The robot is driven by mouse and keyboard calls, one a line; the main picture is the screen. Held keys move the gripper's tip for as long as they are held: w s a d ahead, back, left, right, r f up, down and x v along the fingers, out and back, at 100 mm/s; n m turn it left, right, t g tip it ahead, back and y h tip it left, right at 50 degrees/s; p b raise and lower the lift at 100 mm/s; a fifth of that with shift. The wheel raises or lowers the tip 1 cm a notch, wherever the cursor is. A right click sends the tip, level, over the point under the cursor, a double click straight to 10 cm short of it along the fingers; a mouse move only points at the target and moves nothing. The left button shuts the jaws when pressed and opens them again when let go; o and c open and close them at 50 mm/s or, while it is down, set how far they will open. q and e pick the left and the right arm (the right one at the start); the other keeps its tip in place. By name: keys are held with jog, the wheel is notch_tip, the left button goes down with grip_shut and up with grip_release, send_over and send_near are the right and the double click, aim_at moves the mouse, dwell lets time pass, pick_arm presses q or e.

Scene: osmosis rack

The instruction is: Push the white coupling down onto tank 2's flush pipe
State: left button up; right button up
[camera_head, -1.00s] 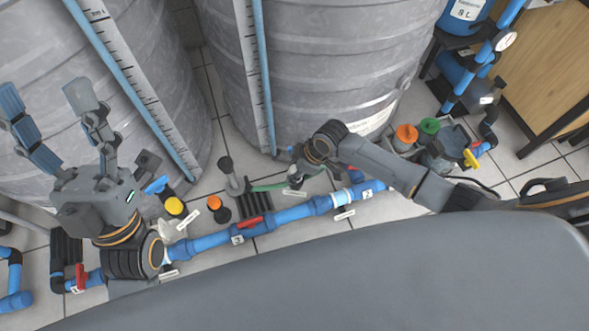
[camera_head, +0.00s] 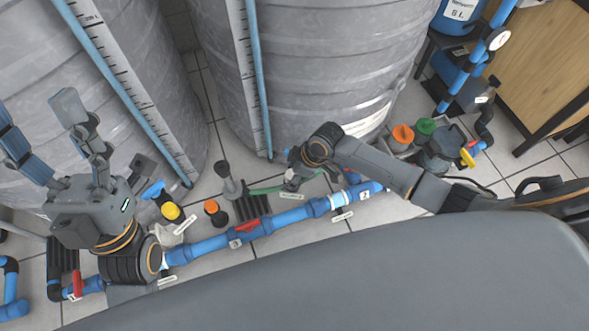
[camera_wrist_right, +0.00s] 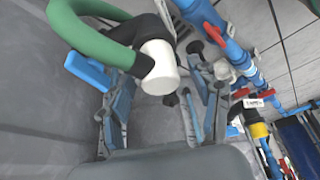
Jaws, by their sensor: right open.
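In the right wrist view the white coupling (camera_wrist_right: 159,68) hangs on a black elbow at the end of a green hose (camera_wrist_right: 90,28). My right gripper (camera_wrist_right: 158,88) is open, with one finger on each side below the coupling; I cannot tell whether they touch it. In the head view my right gripper (camera_head: 294,176) is small and low by the middle tank (camera_head: 310,75), partly hidden by its own wrist. I cannot make out the flush pipe's end. My left gripper (camera_head: 36,112) is open and empty, fingers spread, in front of the left tank (camera_head: 155,45).
A blue pipe (camera_head: 285,219) with a red handle (camera_head: 247,226) runs along the floor below the grippers. A yellow cap (camera_head: 170,211), orange caps and a green cap (camera_head: 426,126) stand nearby. A wooden cabinet (camera_head: 540,75) is at right.

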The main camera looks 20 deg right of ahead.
jog(key=v, duration=1.2)
